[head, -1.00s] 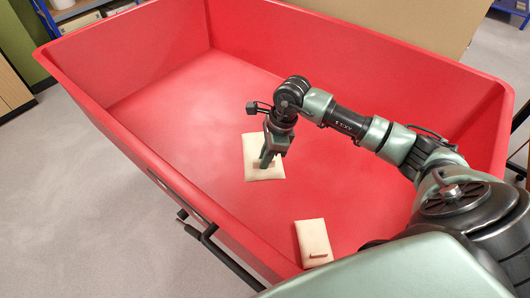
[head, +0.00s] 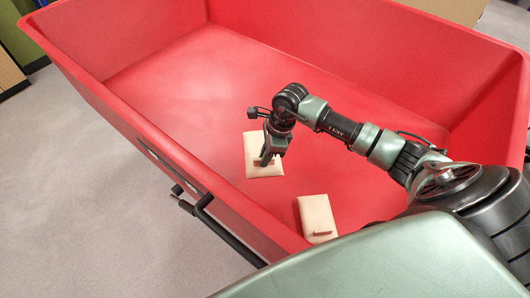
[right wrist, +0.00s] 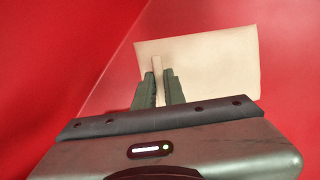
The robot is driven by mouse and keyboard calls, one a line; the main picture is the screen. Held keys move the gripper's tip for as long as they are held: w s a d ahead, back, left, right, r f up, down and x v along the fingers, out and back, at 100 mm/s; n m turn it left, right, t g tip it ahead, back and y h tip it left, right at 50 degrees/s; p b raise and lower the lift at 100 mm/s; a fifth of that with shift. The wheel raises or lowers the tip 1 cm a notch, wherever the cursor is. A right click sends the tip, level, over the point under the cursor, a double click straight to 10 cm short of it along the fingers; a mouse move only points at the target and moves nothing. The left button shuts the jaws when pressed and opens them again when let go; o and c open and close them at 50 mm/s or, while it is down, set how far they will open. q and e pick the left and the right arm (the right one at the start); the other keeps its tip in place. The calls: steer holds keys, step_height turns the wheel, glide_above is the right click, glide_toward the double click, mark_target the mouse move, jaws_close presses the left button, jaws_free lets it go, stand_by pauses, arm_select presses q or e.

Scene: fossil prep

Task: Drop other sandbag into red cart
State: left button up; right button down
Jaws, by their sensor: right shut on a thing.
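The red cart (head: 160,85) is a large open bin that fills most of the head view. One beige sandbag (head: 251,146) hangs or rests at my right gripper (head: 266,160), inside the cart's outline. The gripper is shut on the small handle of this sandbag, which shows in the right wrist view (right wrist: 215,65) with the handle (right wrist: 158,78) between the fingers. I cannot tell whether this bag touches the cart floor. Another beige sandbag (head: 316,213) with a brown handle lies in the cart near its front wall. My left gripper is out of view.
The cart's near left wall has a black push bar (head: 225,232) outside it. Grey floor (head: 85,190) is clear to the left. Much of the cart floor behind the held bag is empty. A tan panel (head: 440,8) stands behind the cart.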

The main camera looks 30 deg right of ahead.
mark_target(265, 173)
step_height(265, 173, down, 8)
steer(key=b, duration=0.5)
steer(key=shift+w+f, duration=0.15)
steer(key=shift+f, duration=0.05)
steer(key=c, duration=1.4)
jaws_free()
steer(key=shift+s+f, duration=0.15)
steer(key=shift+s, duration=0.15)
step_height(265, 173, up, 12)
steer(key=p, duration=0.8)
steer(key=shift+w, duration=0.1)
